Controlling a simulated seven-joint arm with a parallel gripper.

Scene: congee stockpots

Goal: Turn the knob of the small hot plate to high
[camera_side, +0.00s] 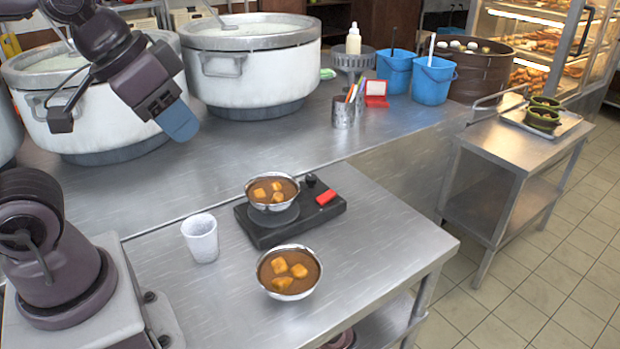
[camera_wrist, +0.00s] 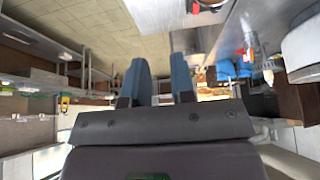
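The small black hot plate (camera_side: 262,235) sits on the near steel table in the side view. A steel bowl of brown stew with yellow cubes (camera_side: 271,192) stands on its plate. The knob's pointer direction is too small to tell. My gripper (camera_side: 178,122) is up at the left, in front of the white stockpots and well away from the knob. In the wrist view its blue fingers (camera_wrist: 161,72) stand apart with nothing between them.
A white cup (camera_side: 201,238) and a second stew bowl (camera_side: 289,272) stand close to the hot plate. A large stockpot (camera_side: 250,75), pen holder (camera_side: 343,112) and blue buckets (camera_side: 432,80) are on the back counter. The table right of the hot plate is clear.

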